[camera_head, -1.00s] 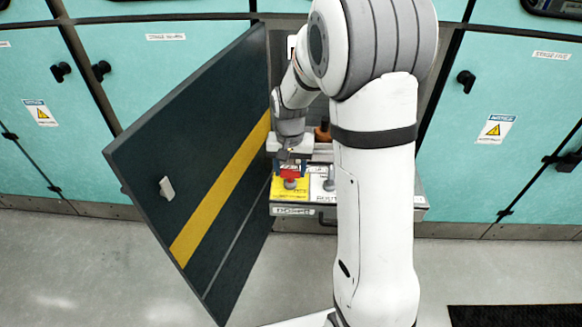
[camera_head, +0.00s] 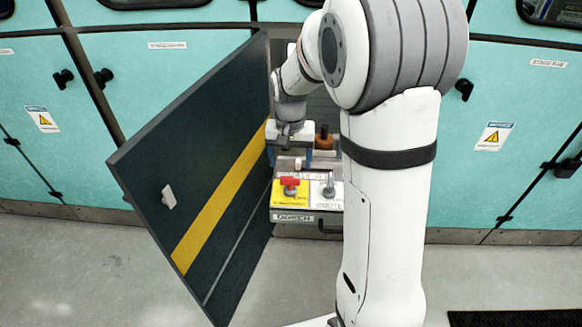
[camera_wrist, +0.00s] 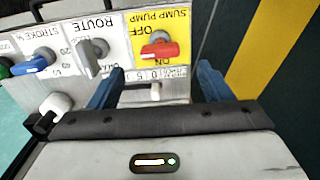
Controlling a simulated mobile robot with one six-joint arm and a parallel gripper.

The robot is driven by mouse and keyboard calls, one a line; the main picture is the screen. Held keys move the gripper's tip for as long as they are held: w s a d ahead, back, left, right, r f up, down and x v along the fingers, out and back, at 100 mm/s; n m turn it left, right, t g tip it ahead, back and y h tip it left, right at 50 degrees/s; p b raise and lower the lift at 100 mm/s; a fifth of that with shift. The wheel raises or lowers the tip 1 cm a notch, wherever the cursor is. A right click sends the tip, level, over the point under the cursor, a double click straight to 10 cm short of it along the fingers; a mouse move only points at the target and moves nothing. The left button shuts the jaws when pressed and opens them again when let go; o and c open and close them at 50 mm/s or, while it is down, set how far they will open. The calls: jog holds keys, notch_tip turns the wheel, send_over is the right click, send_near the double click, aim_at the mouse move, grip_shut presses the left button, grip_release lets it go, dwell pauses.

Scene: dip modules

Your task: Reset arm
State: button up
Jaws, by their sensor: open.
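My gripper (camera_head: 289,156) is inside the open cabinet, above the control panel (camera_head: 293,217). In the wrist view its two blue fingers (camera_wrist: 156,88) are apart with nothing held between them. A red knob (camera_head: 289,183) stands on the yellow sump pump plate (camera_head: 289,199), forward of the fingers and apart from them. The red knob also shows in the wrist view (camera_wrist: 159,49), lying crosswise between the OFF and ON marks. A grey route knob (camera_head: 329,188) stands on the white plate to its right.
The open dark cabinet door (camera_head: 187,143) with a yellow stripe stands close to the left of my gripper. Teal cabinets (camera_head: 505,120) line the wall.

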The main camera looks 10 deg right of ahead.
jog(key=shift+r, duration=0.75)
jog(key=shift+r, duration=0.1)
jog(key=s+r+n+t+p, duration=0.2)
jog(key=s+r+p, duration=0.9)
jog(key=s+r, duration=0.6)
jog(key=s+n, duration=0.1)
jog(key=s, duration=0.3)
jog(key=shift+d+n+t, duration=0.2)
jog(key=shift+n+t, duration=0.1)
jog(key=shift+n, duration=0.1)
jog(key=shift+r, duration=0.1)
